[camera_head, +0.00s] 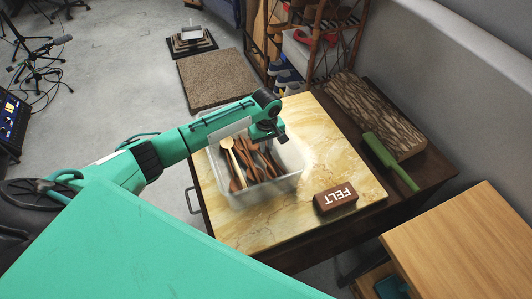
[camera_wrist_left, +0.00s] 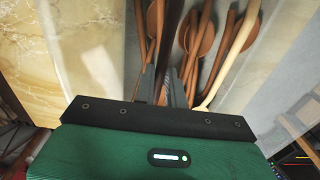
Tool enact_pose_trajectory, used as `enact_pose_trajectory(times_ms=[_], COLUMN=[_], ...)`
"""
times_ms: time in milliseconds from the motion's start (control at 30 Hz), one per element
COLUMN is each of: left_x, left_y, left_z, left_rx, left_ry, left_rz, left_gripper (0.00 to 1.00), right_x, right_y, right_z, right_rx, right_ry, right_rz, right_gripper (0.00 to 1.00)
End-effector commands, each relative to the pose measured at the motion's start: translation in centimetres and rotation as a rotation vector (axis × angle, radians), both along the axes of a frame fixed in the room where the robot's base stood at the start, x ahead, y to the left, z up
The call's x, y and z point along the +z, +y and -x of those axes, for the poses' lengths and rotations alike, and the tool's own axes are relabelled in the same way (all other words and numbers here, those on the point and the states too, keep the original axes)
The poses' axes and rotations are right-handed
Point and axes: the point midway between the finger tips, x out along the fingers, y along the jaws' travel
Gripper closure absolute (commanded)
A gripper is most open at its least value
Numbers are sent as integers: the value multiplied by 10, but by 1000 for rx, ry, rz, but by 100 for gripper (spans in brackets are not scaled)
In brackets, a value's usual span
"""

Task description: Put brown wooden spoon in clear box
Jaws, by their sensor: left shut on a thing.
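The clear box (camera_head: 284,186) stands on the marbled table board, with several brown spoons (camera_head: 247,172) and a pale wooden spoon (camera_head: 228,144) in it. In the left wrist view, the pale spoon's handle (camera_wrist_left: 228,62) lies to the right among reddish-brown spoons (camera_wrist_left: 203,40). My left gripper (camera_head: 272,138) is over the box. In the wrist view its fingers (camera_wrist_left: 164,88) are closed around a dark brown handle (camera_wrist_left: 171,38), which looks like the brown wooden spoon. Whether that spoon touches the others or the box floor cannot be told. My right gripper is not in view.
A brown block marked FELT (camera_head: 335,197) lies right of the box on the marbled board (camera_head: 262,232). A green brush-like object (camera_head: 390,160) and a bark-patterned panel (camera_head: 375,113) lie farther right. A rack (camera_head: 310,45) stands behind. The board's front is clear.

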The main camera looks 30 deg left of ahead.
Motion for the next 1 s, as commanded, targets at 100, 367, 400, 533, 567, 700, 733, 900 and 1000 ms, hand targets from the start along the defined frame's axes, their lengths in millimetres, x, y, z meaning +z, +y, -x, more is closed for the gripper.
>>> enact_pose_trajectory(times_ms=[100,367,400,533,567,700,733,900,1000], left_x=[-9,-44,-48,-51,-51,-51,-51,-53,-53], left_y=[-1,0,0,0,0,0,0,0,0], left_z=[0,0,0,0,0,0,0,0,0], left_rx=[0,0,0,-1,-1,-1,-1,-1,-1], left_ry=[1,1,0,-1,-1,-1,-1,-1,-1], left_rz=[1,0,0,1,1,1,1,1,1], left_gripper=[100,100,100,100,100,100,100,70,65], right_x=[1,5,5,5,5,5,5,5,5], right_y=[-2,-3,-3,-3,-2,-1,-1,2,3], right_z=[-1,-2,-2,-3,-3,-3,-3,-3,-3], right_rx=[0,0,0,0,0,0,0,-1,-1], right_ry=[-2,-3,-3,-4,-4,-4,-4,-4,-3], right_rz=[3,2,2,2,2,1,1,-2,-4], right_gripper=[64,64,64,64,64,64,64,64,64])
